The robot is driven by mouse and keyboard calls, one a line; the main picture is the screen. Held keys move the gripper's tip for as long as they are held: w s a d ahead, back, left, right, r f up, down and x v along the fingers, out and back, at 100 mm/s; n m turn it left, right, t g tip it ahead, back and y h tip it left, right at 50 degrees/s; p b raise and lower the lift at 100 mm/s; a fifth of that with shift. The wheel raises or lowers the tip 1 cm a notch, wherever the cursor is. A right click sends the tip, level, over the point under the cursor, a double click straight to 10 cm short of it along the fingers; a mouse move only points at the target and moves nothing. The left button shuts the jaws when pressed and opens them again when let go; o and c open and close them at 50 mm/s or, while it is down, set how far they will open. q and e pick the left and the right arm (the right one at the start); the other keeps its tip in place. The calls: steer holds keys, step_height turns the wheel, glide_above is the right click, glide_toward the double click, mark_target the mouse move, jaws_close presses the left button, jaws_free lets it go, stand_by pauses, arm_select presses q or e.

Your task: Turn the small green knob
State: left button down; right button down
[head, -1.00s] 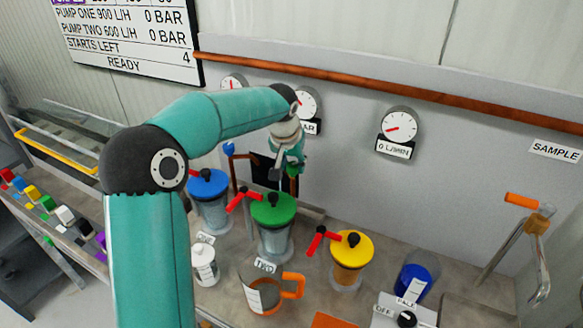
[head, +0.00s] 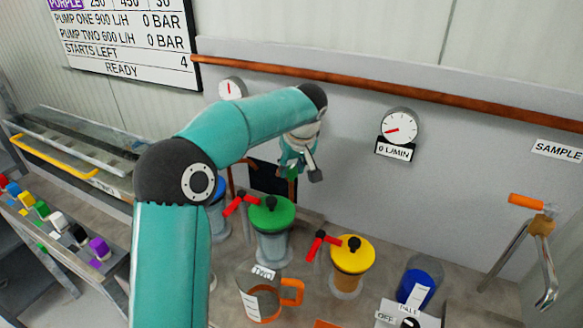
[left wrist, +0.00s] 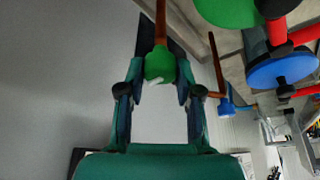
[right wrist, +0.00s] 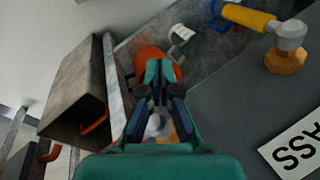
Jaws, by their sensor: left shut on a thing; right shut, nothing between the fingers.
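The small green knob (left wrist: 159,66) sits on the end of a copper-coloured stem in the left wrist view, between the fingertips of my left gripper (left wrist: 157,84). The fingers are shut on its two sides. In the head view the knob (head: 292,172) is partly hidden behind my left gripper (head: 299,168), near the wall behind the green-lidded pump. My right gripper (right wrist: 160,75) is shut and empty in the right wrist view; the head view does not show it.
The green-lidded pump (head: 272,217) and yellow-lidded pump (head: 351,252), with red handles, stand on the bench before the wall. An orange-handled jug (head: 262,290) is in front. A flow gauge (head: 400,127) hangs on the wall. My left arm partly hides the blue-lidded pump.

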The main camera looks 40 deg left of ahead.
stand_by(0.3)
arm_select(q)
steer(key=c, duration=0.8)
jaws_free()
steer(key=shift+r, duration=0.15)
steer(key=v, duration=1.1)
steer(key=shift+d+r, duration=0.25)
steer(key=shift+s, duration=0.1)
